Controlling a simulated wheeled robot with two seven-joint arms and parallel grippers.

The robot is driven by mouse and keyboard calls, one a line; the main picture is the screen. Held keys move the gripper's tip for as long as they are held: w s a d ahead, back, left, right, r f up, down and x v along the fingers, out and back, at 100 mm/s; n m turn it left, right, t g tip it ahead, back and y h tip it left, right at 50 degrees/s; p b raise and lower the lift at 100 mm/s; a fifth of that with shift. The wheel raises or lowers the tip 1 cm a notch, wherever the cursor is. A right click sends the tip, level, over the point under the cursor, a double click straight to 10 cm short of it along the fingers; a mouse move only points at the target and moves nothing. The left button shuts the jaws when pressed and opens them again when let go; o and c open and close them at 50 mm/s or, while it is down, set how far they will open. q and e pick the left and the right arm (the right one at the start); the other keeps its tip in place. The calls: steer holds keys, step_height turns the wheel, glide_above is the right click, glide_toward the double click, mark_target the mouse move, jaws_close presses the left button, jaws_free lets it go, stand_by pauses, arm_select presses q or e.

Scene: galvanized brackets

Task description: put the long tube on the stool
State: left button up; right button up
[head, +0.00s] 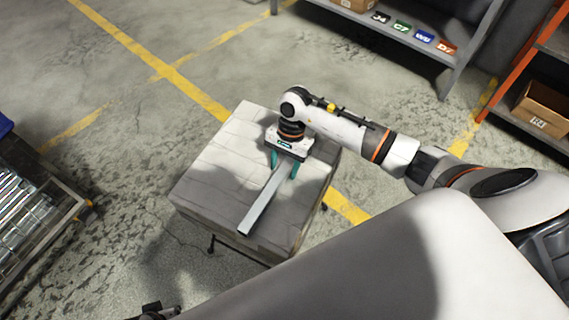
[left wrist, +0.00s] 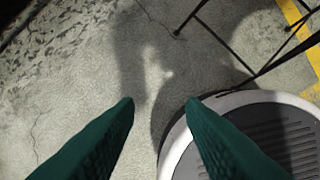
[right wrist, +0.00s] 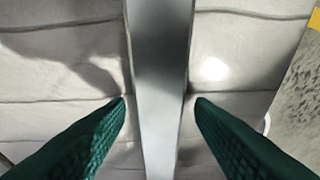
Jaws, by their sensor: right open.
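The long tube (head: 262,203), a straight grey metal bar, appears to lie on the stool (head: 215,178), a square light-topped seat with plank lines. One end of the tube is near the stool's front edge. My right gripper (head: 283,165) is over the tube's far part, its green fingers open on either side. In the right wrist view the tube (right wrist: 160,60) runs between the fingertips with a narrow gap at each side. My left gripper (left wrist: 164,103) is open and empty above the floor, away from the tube.
A rack of metal parts (head: 35,215) stands at the left. The floor left of the stool is clear.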

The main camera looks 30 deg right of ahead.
arm_select(q)
steer(key=f, duration=0.2)
steer(key=s+f+p, duration=0.1)
steer(key=f, duration=0.1)
steer(key=shift+f, duration=0.25)
arm_select(e)
steer(key=v, duration=1.2)
arm_select(q)
steer(key=shift+s, duration=0.15)
